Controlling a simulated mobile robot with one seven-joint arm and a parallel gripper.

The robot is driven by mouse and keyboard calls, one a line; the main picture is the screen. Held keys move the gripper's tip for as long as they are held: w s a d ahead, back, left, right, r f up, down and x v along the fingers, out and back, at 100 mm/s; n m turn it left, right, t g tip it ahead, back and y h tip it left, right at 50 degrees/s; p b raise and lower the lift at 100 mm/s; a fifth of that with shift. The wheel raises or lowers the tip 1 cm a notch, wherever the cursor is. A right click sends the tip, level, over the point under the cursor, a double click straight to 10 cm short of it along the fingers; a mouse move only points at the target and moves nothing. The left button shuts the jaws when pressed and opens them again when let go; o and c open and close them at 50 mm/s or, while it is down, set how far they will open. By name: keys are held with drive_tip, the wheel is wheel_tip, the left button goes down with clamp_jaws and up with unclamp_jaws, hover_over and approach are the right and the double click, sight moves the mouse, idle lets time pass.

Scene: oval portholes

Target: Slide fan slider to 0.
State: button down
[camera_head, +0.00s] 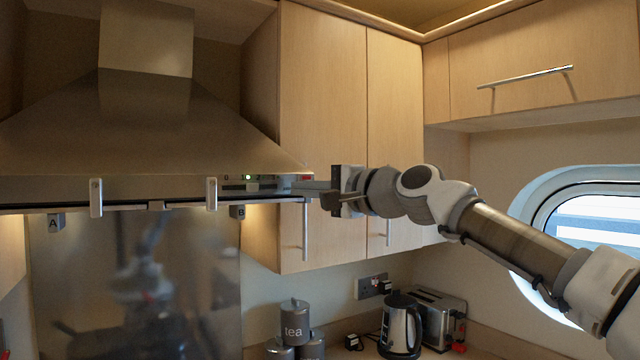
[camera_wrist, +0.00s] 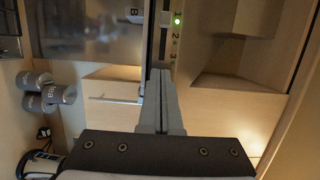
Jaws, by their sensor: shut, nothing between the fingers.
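The range hood (camera_head: 150,135) fills the left of the head view. Its front control strip (camera_head: 238,186) has small marks and a lit green light. The strip runs vertically in the wrist view (camera_wrist: 172,42), with the green light near the top and the numbers 2 and 3 below it. A small pale block (camera_wrist: 165,19) beside the light looks like the fan slider, but I cannot be sure. My gripper (camera_head: 297,186) is shut and empty at the right end of the hood front. Its fingertips (camera_wrist: 160,74) lie below the numbers in the wrist view; contact is unclear.
Wooden cupboards (camera_head: 322,120) with vertical handles stand behind my gripper. Two pale upright handles (camera_head: 211,193) hang on the hood edge. A kettle (camera_head: 400,325), toaster (camera_head: 438,315) and tea canister (camera_head: 294,322) stand on the counter below. A porthole (camera_head: 590,225) is at right.

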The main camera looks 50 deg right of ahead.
sight(233, 189)
drive_tip(key=w, duration=0.2)
drive_tip(key=shift+w+a+r+p, duration=0.1)
drive_tip(key=shift+w+p, duration=0.2)
drive_tip(key=shift+w, duration=0.1)
drive_tip(key=a, duration=0.3)
drive_tip(key=shift+w+a, duration=0.1)
drive_tip(key=shift+w, duration=0.15)
drive_tip(key=shift+w+a+p, duration=0.15)
drive_tip(key=shift+a+p, duration=0.1)
drive_tip(key=shift+p, duration=0.05)
drive_tip(key=shift+a+f+b, duration=0.25)
drive_tip(key=shift+a+b, duration=0.1)
drive_tip(key=shift+b, duration=0.15)
drive_tip(key=a+b, duration=0.1)
drive_tip(key=w+a+b, duration=0.1)
drive_tip(key=a, duration=0.1)
drive_tip(key=shift+a, duration=0.15)
drive_tip(key=shift+a+r, duration=0.15)
drive_tip(key=shift+a, duration=0.3)
